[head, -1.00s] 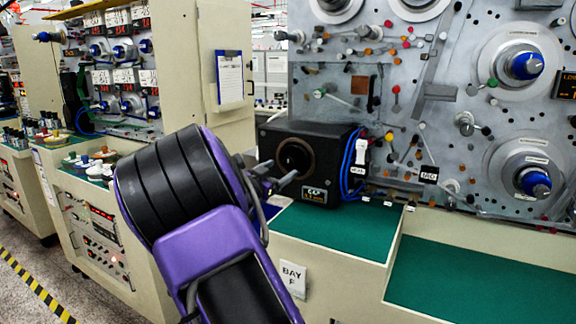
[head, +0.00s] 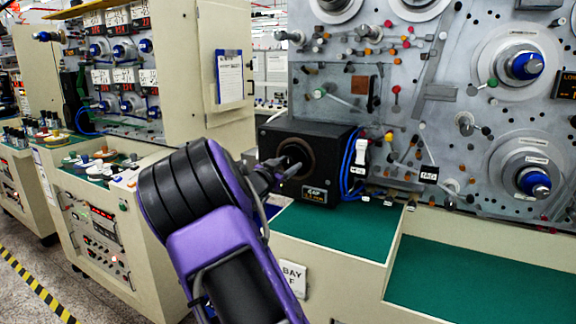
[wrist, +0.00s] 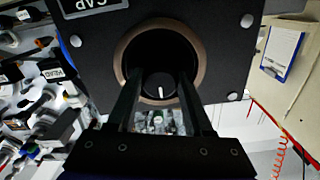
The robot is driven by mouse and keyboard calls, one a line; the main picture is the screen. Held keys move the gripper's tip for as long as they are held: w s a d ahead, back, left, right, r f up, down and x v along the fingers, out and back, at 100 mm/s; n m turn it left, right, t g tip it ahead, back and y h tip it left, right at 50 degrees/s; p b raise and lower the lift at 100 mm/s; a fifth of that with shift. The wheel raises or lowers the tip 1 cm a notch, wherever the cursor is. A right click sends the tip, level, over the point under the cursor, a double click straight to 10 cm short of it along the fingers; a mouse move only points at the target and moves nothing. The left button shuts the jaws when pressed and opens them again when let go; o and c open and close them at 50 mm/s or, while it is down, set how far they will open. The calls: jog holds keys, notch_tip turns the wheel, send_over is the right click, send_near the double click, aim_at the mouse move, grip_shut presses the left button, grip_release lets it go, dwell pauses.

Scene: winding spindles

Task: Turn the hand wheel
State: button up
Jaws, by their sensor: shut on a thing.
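A black box (head: 334,140) stands on the green ledge in the head view, with a round bronze-rimmed opening in its front. In the wrist view the bronze ring (wrist: 199,60) surrounds a dark recess. Inside it is a small round black hand wheel (wrist: 161,86) with a white mark pointing down in the picture. My gripper (head: 287,168) reaches into the opening from the front left. Its two fingers lie on either side of the hand wheel and are shut on it. The head view hides the wheel behind my gripper.
Blue cables (head: 348,166) hang at the box's right side. The grey panel (head: 330,80) behind carries spindles, pins and rollers. The green ledge (head: 335,228) in front is clear. A cream cabinet (head: 195,85) with a clipboard (head: 229,77) stands to the left.

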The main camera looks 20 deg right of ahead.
grip_shut()
jog(key=shift+f+m+b, duration=0.1)
jog(key=shift+m+b, duration=0.2)
jog(key=m+b, duration=0.3)
jog(key=shift+f, duration=0.15)
jog(key=m+b, duration=0.5)
jog(key=m, duration=0.2)
jog(key=m+b, duration=0.2)
jog(key=m, duration=0.2)
jog(key=shift+r, duration=0.2)
jog(key=m, duration=0.6)
jog(key=shift+r, duration=0.1)
